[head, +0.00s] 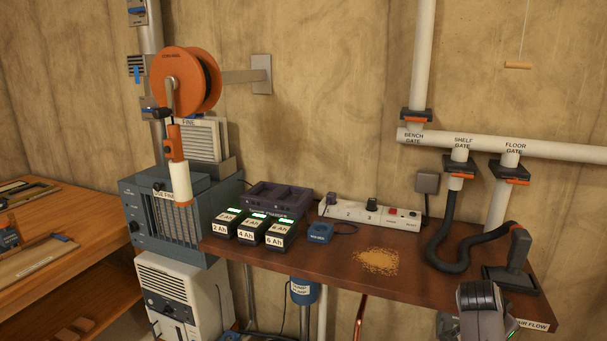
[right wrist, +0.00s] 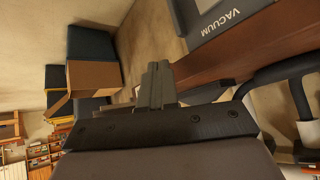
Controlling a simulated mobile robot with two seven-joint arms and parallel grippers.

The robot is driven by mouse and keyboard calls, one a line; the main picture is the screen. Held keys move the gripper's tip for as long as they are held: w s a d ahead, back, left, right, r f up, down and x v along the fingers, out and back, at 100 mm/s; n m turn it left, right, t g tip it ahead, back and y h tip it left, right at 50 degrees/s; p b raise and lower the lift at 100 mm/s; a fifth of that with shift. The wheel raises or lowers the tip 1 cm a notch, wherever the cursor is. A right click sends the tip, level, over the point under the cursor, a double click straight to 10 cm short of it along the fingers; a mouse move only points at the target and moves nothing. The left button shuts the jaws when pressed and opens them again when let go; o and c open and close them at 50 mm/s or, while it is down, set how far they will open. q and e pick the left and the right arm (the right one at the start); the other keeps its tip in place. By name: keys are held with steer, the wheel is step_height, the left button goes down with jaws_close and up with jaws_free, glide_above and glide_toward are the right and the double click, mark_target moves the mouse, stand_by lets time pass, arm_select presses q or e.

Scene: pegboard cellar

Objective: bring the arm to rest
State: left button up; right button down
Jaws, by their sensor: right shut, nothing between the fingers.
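My right gripper (right wrist: 157,72) shows in the right wrist view with its two fingers together and nothing between them. It is beside the brown edge of a bench and below or near a grey box marked VACUUM (right wrist: 228,15). In the head view a grey, rounded part of my right arm shows at the bench's front right corner; the fingers cannot be made out there. My left gripper is in neither view.
The bench (head: 340,262) holds three battery packs (head: 252,228), a charger (head: 278,197), a power strip (head: 370,213), a sawdust pile (head: 378,261) and a black hose (head: 445,240). Cardboard boxes (right wrist: 92,75) stand on the floor. A wooden workbench (head: 60,240) is at left.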

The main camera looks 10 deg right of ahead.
steer(key=s+a+f+n+t+y, duration=0.3)
steer(key=s+a+f+n+t, duration=0.35)
steer(key=a+f+n, duration=0.4)
steer(key=s+a+f+n+y, duration=0.4)
steer(key=s+a+n+y, duration=0.2)
steer(key=s+a, duration=0.9)
steer(key=shift+s+a+n+t+y, duration=0.15)
steer(key=shift+a+n+t+y, duration=0.2)
steer(key=shift+a+n+y, duration=0.1)
